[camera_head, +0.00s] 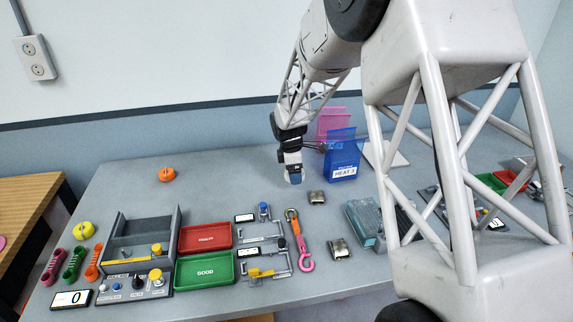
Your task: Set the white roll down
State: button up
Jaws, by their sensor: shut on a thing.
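My gripper (294,180) points down over the middle of the grey table, left of the blue file holder. It is shut on the white roll, which is small and mostly hidden at the fingertips. White and blue parts show at the gripper's lower end, and I cannot clearly tell the roll's outline from the fingers. The gap between the lower end and the table top is hard to judge.
A blue holder labelled HEAT 3 (342,160) and a pink holder (331,119) stand right of my gripper. A metal buckle (317,197) lies in front. Red (205,237) and green (206,270) trays lie front left.

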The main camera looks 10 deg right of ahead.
jog(key=shift+d, duration=0.1)
dwell(0.3)
jog(key=w, duration=0.5)
jog(key=w+f, duration=0.1)
jog(key=w, duration=1)
jog(key=shift+d+f, duration=0.15)
jog(key=shift+f, duration=0.1)
jog(key=shift+f, duration=1.75)
jog(key=shift+f, duration=0.15)
jog(key=o, duration=0.8)
